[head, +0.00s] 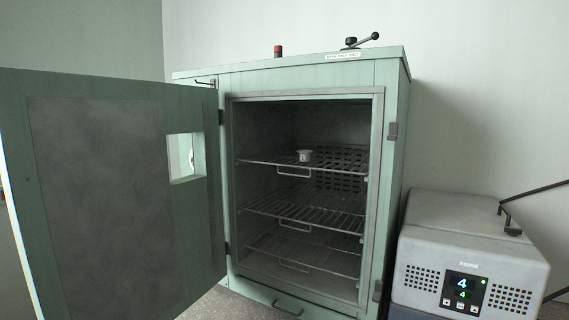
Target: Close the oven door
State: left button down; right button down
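The oven (392,190) is a pale green cabinet in the middle of the head view, with its front open. Its door (95,190) is swung wide open to the left, hinged at the oven's left front edge. The door's grey inner face and small square window (185,158) face me. Inside are wire racks (300,213), and a small white cup-like item (304,156) stands on the top rack. Neither of my grippers shows in this view.
A grey unit with a lit display (463,290) stands right of the oven. A red-capped part (278,51) and a black lever (361,41) sit on the oven's top. The space directly before the opening looks clear.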

aim_at(102, 230)
jog(key=u, duration=2.3)
jog(key=i, duration=1.35)
jog(key=z, duration=2.55)
